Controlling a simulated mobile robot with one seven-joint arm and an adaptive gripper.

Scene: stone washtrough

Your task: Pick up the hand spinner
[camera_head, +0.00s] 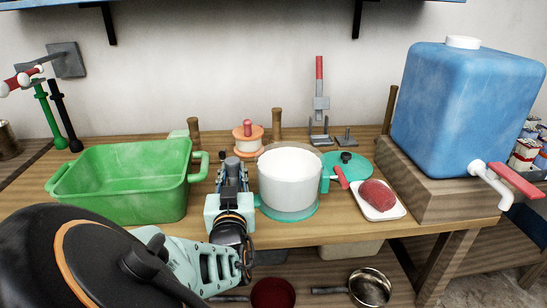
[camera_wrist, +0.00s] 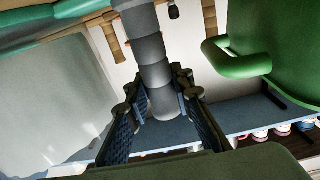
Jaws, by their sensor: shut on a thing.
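A dark grey thing made of rounded segments, which looks like the hand spinner (camera_wrist: 152,60), stands between my fingers in the wrist view. My gripper (camera_wrist: 160,100) is shut on it, with a finger pad on each side. In the head view my gripper (camera_head: 233,178) is over the table between the green tub and the white pot, pointing away from me. Only a small grey part of the hand spinner (camera_head: 233,162) shows beyond the fingertips there. Its lower part is hidden, and I cannot tell whether it touches the table.
The green tub (camera_head: 120,195) stands close on the left, its handle near my gripper. The white pot (camera_head: 290,178) stands close on the right. A spool with a red knob (camera_head: 248,140) is behind. A tray with red meat (camera_head: 378,195) and a blue water tank (camera_head: 465,105) are farther right.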

